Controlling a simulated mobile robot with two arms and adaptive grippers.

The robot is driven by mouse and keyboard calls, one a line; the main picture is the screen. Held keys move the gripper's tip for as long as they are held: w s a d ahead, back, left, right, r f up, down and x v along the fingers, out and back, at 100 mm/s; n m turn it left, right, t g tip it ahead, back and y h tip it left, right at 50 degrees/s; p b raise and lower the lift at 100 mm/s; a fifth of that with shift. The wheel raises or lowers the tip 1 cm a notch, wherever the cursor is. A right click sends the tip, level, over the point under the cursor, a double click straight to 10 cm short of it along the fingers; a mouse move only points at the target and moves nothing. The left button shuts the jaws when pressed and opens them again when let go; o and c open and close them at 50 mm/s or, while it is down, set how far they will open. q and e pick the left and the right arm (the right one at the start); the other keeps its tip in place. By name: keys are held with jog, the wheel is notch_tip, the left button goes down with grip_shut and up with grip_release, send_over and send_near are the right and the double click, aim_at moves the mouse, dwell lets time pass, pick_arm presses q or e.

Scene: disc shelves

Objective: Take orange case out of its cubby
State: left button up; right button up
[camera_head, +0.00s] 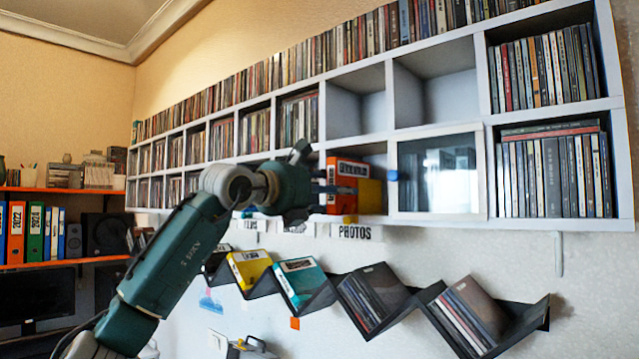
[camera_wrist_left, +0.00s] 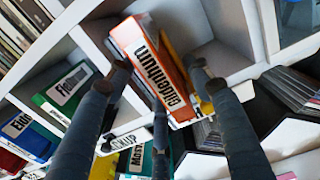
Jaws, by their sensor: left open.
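The orange case (camera_head: 342,172) stands upright in a lower cubby of the white wall shelf, with a white label on its spine. In the left wrist view the orange case (camera_wrist_left: 150,62) is seen tilted, its spine facing me. A yellow case (camera_head: 371,196) stands just right of it. My left gripper (camera_head: 318,180) is at the front of this cubby. In the left wrist view its fingers (camera_wrist_left: 160,78) are apart, one on each side of the case's spine. I cannot tell whether they touch it. My right gripper is not in view.
A glass-doored cubby (camera_head: 438,175) is right of the open one. Disc rows fill other cubbies and the shelf top. A black zigzag rack (camera_head: 335,290) with cases hangs below. A green case (camera_wrist_left: 68,84) and a blue case (camera_wrist_left: 32,128) stand in neighbouring cubbies.

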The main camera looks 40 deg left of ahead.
pick_arm(q)
jog(key=shift+w, duration=0.8)
jog(key=shift+c, duration=0.5)
grip_shut()
jog(key=shift+s+r+p, duration=0.15)
jog(key=shift+r+p, duration=0.05)
jog(key=shift+p, duration=0.1)
jog(key=shift+s+a+b, duration=0.1)
jog(key=shift+s+b, duration=0.75)
jog(key=shift+s, duration=0.6)
jog(key=s+a+b, duration=0.1)
jog(key=s+b, duration=0.2)
jog(key=s, duration=1.1)
